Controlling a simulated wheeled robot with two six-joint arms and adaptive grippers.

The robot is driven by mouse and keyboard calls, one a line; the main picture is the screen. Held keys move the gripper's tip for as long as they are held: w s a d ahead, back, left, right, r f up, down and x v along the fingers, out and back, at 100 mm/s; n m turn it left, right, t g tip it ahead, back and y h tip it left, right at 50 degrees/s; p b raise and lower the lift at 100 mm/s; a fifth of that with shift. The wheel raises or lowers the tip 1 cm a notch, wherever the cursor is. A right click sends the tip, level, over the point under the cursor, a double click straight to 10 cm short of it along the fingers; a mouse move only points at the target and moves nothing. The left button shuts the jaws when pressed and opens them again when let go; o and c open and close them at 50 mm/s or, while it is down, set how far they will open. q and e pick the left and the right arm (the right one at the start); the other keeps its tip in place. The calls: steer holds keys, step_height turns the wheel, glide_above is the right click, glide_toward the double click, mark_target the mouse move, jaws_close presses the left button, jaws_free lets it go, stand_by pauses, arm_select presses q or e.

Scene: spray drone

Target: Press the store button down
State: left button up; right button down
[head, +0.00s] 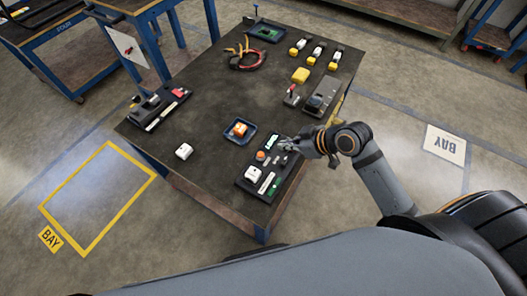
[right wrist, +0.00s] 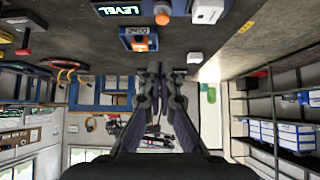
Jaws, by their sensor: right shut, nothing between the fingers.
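A black control panel (head: 246,186) lies near the front edge of the dark table (head: 205,95). It bears a lit display (head: 276,142), an orange round button (head: 261,155), a white block (head: 252,173) and small labelled parts. I cannot read which part is the store button. My right gripper (head: 285,144) is over the panel's far end, close to the display; contact cannot be told. In the right wrist view the fingers (right wrist: 158,72) are together and empty, with a display reading LEVEL (right wrist: 118,9) and an orange button (right wrist: 162,14) above them. My left gripper is not in view.
A blue tray (head: 229,134) holding an orange item (head: 239,129) is beside the panel. A white block (head: 183,151) stands to its left. Another black panel (head: 160,110) is at the left edge.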

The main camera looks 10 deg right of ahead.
steer(key=shift+a+r, duration=0.25)
steer(key=shift+r, duration=0.15)
steer(key=shift+f, duration=0.1)
glide_above(265, 161)
step_height(265, 161, down, 7)
step_height(265, 161, down, 3)
steer(key=shift+f+b, duration=0.15)
steer(key=shift+b, duration=0.3)
steer(key=shift+f, duration=0.35)
